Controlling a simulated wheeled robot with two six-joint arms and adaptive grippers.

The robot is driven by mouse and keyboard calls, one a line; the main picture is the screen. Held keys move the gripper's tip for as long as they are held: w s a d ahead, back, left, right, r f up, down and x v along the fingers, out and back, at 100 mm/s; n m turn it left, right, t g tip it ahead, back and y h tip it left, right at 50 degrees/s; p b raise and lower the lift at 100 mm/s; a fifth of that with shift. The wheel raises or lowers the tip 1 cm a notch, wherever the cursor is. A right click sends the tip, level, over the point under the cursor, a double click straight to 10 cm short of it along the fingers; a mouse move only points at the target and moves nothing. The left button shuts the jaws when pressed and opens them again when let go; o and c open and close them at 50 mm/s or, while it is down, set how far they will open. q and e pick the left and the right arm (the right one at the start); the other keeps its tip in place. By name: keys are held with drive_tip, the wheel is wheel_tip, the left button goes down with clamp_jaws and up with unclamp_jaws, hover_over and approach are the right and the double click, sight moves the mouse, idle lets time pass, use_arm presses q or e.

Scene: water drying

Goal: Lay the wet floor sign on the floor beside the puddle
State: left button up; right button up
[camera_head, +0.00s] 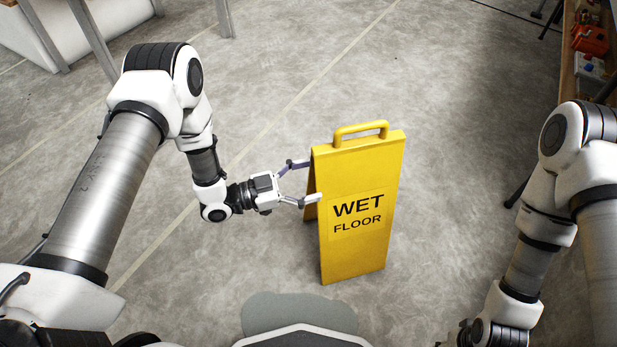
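The yellow wet floor sign (352,245) stands upright on the concrete floor near the middle of the head view, its "WET FLOOR" face towards me and its handle on top. The puddle (290,308) is a dark grey-green patch at the bottom centre, nearer to me than the sign; its near part is hidden by my base. My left gripper (308,181) is at the sign's left edge, fingers spread wide. One finger reaches in front of the front panel; the other is at the edge higher up. Contact is unclear. My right gripper is out of view below the frame.
A wooden shelf (566,75) with an orange item (590,40) and other goods stands along the upper right edge. Metal legs and a white object (45,30) are at the upper left. The floor around the sign is clear.

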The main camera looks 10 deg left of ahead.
use_arm(q)
drive_tip(key=shift+a+r, duration=0.1)
drive_tip(key=shift+r, duration=0.05)
drive_tip(key=p+v, duration=0.3)
drive_tip(key=v, duration=0.9)
drive_tip(key=s+d+f+n+g+y, duration=0.25)
drive_tip(key=s+f+n+y, duration=0.35)
drive_tip(key=f+n+y, duration=0.4)
drive_tip(key=s+a+f+n+g+y, duration=0.1)
drive_tip(key=s+a+n+g+y, duration=0.15)
drive_tip(key=s, duration=0.45)
drive_tip(key=s+a+f+n+g+y, duration=0.1)
drive_tip(key=s+a+n+g+y, duration=0.2)
drive_tip(key=s, duration=0.5)
wheel_tip(320, 180, up, 32)
drive_tip(key=m+g+p, duration=0.1)
drive_tip(key=p, duration=3.1)
drive_tip(key=shift+w, duration=0.3)
drive_tip(key=shift+d+r+y, duration=0.1)
drive_tip(key=shift+r+y, duration=0.05)
drive_tip(key=shift+y, duration=0.1)
